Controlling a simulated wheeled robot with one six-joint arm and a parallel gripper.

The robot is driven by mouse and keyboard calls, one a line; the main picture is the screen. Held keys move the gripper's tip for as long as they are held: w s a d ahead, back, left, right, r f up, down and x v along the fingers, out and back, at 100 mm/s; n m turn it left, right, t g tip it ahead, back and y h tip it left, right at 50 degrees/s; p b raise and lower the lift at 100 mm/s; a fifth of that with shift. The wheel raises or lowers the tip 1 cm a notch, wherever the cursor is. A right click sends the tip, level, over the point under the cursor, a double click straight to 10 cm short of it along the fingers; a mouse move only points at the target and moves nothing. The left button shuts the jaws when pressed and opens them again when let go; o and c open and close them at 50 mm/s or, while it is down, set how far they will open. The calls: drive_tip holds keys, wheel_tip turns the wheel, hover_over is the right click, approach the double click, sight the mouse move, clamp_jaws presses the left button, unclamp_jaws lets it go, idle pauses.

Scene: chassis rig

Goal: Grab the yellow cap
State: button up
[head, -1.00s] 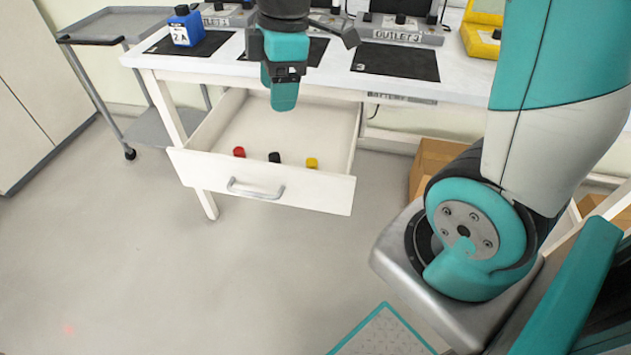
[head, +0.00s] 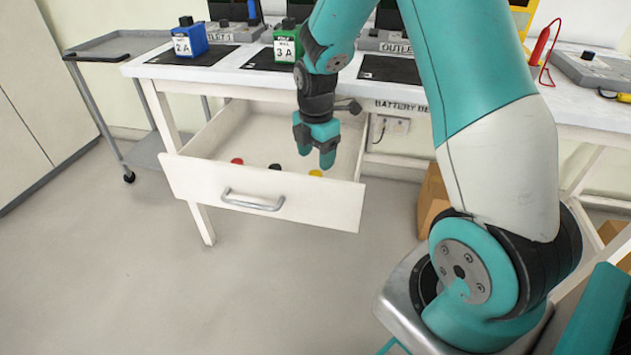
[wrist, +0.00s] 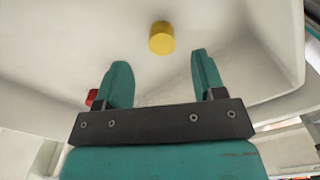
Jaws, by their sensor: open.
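The yellow cap (head: 316,173) lies in the open white drawer (head: 262,192), toward its right side; the drawer's front panel partly hides it in the head view. In the wrist view the yellow cap (wrist: 162,38) shows whole, a little beyond the fingertips and roughly centred between them. My gripper (head: 316,157) is above the drawer, over the yellow cap. In the wrist view my gripper (wrist: 160,80) has its two fingers wide apart with nothing between them, and it does not touch the cap.
A red cap (head: 237,161) and a black cap (head: 274,167) lie left of the yellow one in the drawer. The bench top (head: 200,60) above holds a blue battery (head: 188,38) and a green battery (head: 288,43).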

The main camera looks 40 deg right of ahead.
sight(316, 174)
wheel_tip(316, 174, down, 6)
drive_tip(key=shift+s+a+f+b, duration=0.1)
drive_tip(key=shift+b, duration=0.65)
drive_tip(key=c, duration=1)
